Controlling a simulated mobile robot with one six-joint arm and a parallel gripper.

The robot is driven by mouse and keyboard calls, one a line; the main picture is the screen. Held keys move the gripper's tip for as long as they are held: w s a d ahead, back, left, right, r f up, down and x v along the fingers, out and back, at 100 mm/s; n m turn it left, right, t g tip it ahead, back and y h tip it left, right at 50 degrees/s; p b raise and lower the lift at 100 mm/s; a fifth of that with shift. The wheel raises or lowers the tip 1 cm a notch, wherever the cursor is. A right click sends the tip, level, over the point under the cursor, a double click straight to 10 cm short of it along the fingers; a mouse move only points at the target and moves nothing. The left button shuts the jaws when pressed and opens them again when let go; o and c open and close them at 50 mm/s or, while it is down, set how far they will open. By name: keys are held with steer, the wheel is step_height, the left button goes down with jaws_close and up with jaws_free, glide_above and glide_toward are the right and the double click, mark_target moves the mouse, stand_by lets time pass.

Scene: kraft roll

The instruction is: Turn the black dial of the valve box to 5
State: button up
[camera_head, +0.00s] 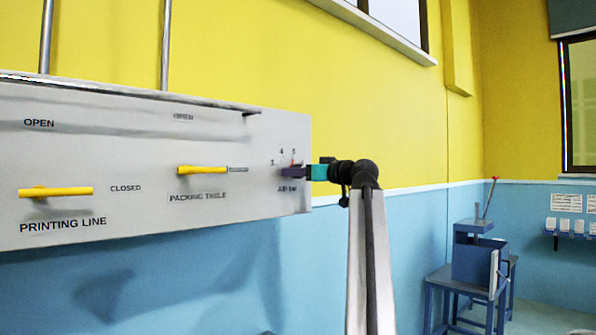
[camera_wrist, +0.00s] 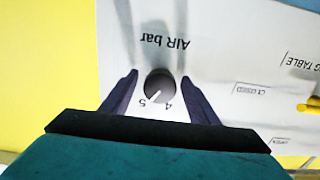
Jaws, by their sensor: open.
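A pale pointer mark on the dial points between the printed 5 and 4, seemingly nearer the 5. My gripper (camera_wrist: 159,75) is open, with one dark finger on each side of the dial and a gap visible on both sides. In the head view my gripper (camera_head: 293,172) is at the right end of the valve box (camera_head: 140,150) and hides most of the dial. The numbers 3, 4 and 5 show above it.
A yellow lever (camera_head: 203,170) labelled PACKING TABLE is left of my gripper. Another yellow lever (camera_head: 56,191), labelled PRINTING LINE, is farther left. Two pipes rise above the box. A blue stand (camera_head: 475,262) is at the far right, away from my arm.

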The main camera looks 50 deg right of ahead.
steer(key=shift+w, duration=0.25)
steer(key=c, duration=1)
steer(key=shift+d+f+n+b, duration=0.15)
steer(key=shift+n+b, duration=0.25)
steer(key=shift+b, duration=0.65)
steer(key=shift+n+b, duration=0.3)
steer(key=shift+b, duration=0.25)
steer(key=o, duration=1)
